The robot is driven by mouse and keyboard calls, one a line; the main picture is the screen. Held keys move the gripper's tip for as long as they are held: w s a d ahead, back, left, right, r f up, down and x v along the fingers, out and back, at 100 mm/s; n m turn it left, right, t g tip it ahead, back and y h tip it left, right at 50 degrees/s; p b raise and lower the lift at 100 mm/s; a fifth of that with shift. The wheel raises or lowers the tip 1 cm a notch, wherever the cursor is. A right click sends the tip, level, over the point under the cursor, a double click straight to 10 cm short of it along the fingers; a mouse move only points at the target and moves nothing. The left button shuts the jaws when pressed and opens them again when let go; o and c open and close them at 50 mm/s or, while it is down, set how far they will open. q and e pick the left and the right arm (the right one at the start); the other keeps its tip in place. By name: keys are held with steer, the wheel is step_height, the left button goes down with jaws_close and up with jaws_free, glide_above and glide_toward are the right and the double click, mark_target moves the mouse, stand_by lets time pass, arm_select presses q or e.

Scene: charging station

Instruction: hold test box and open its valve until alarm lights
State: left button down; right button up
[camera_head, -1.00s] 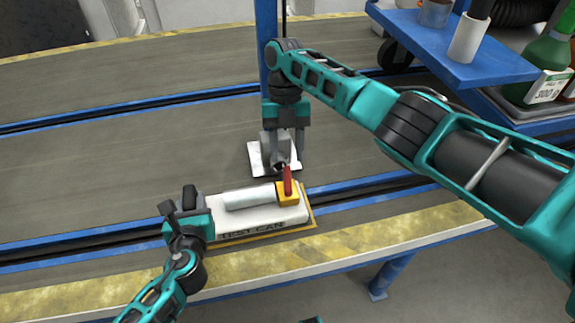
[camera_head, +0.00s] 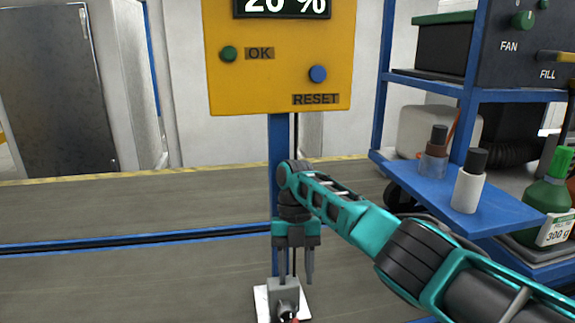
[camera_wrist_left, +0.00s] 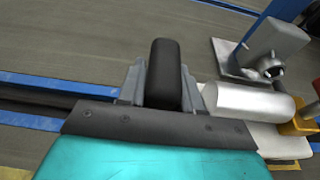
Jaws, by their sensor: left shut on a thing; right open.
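In the left wrist view my left gripper (camera_wrist_left: 163,88) is shut on the black handle (camera_wrist_left: 165,62) of the test box. The box's white body (camera_wrist_left: 285,143), its silver cylinder (camera_wrist_left: 250,103) and part of its yellow valve block (camera_wrist_left: 303,123) show to the right. In the head view only a small red tip of the valve lever (camera_head: 289,318) shows at the bottom edge. My right gripper (camera_head: 296,275) is open and empty, pointing down above a grey fixture (camera_head: 284,295). The yellow panel (camera_head: 225,85) shows a partly cut-off display (camera_head: 280,8) reading 20 %.
The panel has a green OK lamp or button (camera_head: 229,54) and a blue RESET button (camera_head: 318,74). It stands on a blue post (camera_head: 279,150) behind my right gripper. A blue cart (camera_head: 500,212) with bottles stands at right. The grey surface (camera_head: 120,210) at left is clear.

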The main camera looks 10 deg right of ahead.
steer(key=shift+d, duration=0.1)
stand_by(0.8)
steer(key=shift+s+a+t, duration=0.5)
steer(key=shift+s+t, duration=1.7)
steer(key=shift+s, duration=0.35)
steer(key=shift+h, duration=0.4)
step_height(320, 180, down, 11)
steer(key=shift+f, duration=0.1)
steer(key=shift+c, duration=0.3)
jaws_close()
